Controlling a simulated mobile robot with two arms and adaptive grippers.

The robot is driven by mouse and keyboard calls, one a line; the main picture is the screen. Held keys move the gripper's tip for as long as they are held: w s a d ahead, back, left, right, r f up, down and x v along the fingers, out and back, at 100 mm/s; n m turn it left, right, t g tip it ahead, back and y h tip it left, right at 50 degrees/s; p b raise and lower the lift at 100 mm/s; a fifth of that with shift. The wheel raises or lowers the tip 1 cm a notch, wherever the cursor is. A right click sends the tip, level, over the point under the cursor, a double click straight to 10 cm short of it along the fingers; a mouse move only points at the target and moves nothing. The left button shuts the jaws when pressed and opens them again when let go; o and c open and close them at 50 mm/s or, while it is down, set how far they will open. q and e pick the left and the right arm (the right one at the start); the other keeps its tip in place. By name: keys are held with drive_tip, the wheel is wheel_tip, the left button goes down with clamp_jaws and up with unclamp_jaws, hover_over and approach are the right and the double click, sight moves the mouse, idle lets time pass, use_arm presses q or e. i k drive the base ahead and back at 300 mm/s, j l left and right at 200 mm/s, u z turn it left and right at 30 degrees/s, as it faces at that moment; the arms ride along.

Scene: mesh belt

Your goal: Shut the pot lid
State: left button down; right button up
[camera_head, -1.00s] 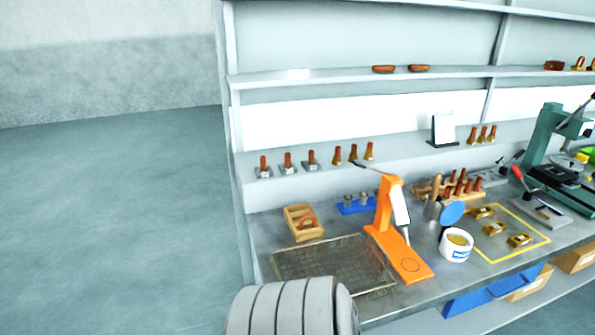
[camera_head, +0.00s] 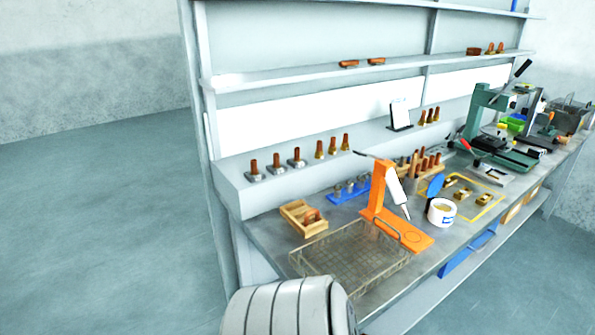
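The pot (camera_head: 441,212) is a small white tub with a blue label, standing on the grey workbench right of the orange stand. Its blue lid (camera_head: 436,186) stands up open at the back of the rim, and a yellowish content shows inside. A ribbed white part of my own arm (camera_head: 285,308) shows at the bottom edge. Neither gripper can be seen.
A wire mesh basket (camera_head: 402,262) lies at the bench front, with a wooden box (camera_head: 285,214) behind it. The orange stand (camera_head: 385,210) is close left of the pot. A yellow-framed area (camera_head: 486,212) with brass parts lies right of it. Green presses (camera_head: 480,125) stand farther right.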

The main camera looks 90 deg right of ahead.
sight(435, 185)
drive_tip(key=i+l+z, duration=0.1)
drive_tip(key=z, duration=0.4)
drive_tip(key=i+z, duration=0.3)
drive_tip(key=z, duration=0.2)
drive_tip(key=i+j+z, duration=0.15)
drive_tip(key=z, duration=0.35)
drive_tip(key=i+j+z, duration=0.15)
drive_tip(key=z, duration=0.3)
drive_tip(key=i+z, duration=0.2)
drive_tip(key=z, duration=0.2)
drive_tip(key=i+j+z, duration=0.15)
drive_tip(key=z, duration=0.3)
drive_tip(key=i+j+z, duration=0.15)
drive_tip(key=z, duration=0.25)
drive_tip(key=i+j+z, duration=0.1)
drive_tip(key=j+z, duration=0.35)
drive_tip(key=i+j+z, duration=0.1)
drive_tip(key=z, duration=0.3)
drive_tip(key=i+j+z, duration=0.1)
drive_tip(key=j+z, duration=0.7)
drive_tip(key=j, duration=0.2)
drive_tip(key=j+z, duration=0.4)
drive_tip(key=j, duration=0.1)
